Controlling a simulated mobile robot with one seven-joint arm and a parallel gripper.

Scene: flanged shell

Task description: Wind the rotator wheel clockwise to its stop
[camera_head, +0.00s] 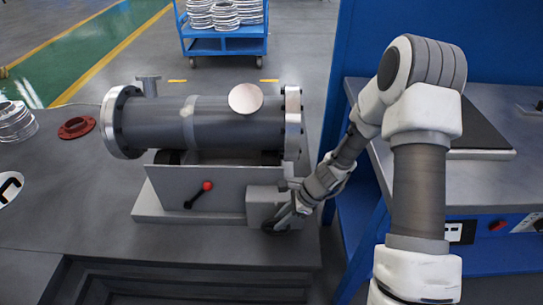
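The flanged shell (235,128) is a grey cylinder lying on its side on a light grey rotator stand (170,187). A small box (262,200) sits at the stand's right front. A dark round part at the foot of this box, which looks like the rotator wheel (270,231), is mostly hidden by my gripper. My gripper (281,223) reaches in from the right and is at the wheel. It is too small and overlapped to tell whether its fingers are shut on the wheel or only touching it.
A lever with a red knob (207,186) sticks out of the stand's front. A red flange ring (76,127) and stacked silver rings (15,121) lie at the left. A blue bench (480,185) stands right of my arm, and a blue cart (225,43) stands behind.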

